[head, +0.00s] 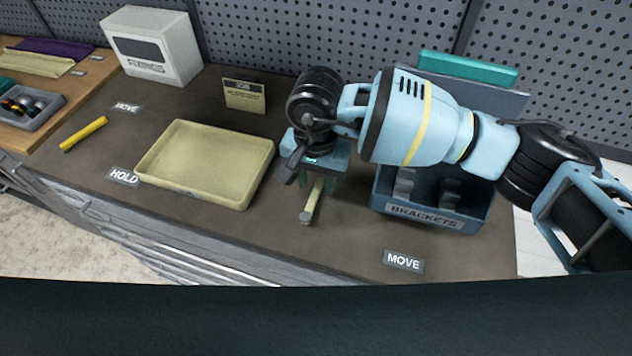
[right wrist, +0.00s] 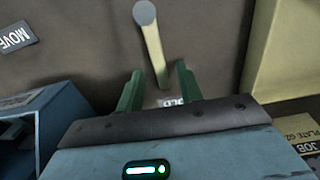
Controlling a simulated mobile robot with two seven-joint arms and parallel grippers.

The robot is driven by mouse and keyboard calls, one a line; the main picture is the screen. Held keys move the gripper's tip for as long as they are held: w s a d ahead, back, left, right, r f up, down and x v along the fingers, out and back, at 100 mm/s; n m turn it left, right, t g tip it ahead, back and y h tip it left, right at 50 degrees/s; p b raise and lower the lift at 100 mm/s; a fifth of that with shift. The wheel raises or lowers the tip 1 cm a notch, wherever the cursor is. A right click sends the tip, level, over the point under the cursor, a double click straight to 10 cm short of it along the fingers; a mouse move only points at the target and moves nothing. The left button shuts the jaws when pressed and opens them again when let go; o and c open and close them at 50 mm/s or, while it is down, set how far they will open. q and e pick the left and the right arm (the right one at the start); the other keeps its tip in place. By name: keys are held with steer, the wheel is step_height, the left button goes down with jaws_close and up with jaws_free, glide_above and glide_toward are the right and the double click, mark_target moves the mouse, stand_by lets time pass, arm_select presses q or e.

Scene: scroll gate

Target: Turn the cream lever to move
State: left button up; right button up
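The cream lever (head: 311,203) stands on the dark worktop between the cream tray and the blue bin, its round end toward the front edge. It also shows in the right wrist view (right wrist: 153,45), running in between the fingertips. My right gripper (head: 319,187) is over the lever, pointing down; in the right wrist view (right wrist: 158,82) its green fingers are open, with a gap on both sides of the lever. I cannot tell whether either finger touches it. A MOVE label (head: 403,261) lies right of the lever. A partly hidden label (right wrist: 171,102) shows between the fingers. My left gripper is not in view.
The cream tray (head: 150,172) lies left of the lever; the blue BRACKETS bin (head: 425,217) stands right. A job card (head: 244,96) stands behind. The worktop front is clear.

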steer(key=shift+f, duration=0.7)
jaws_close()
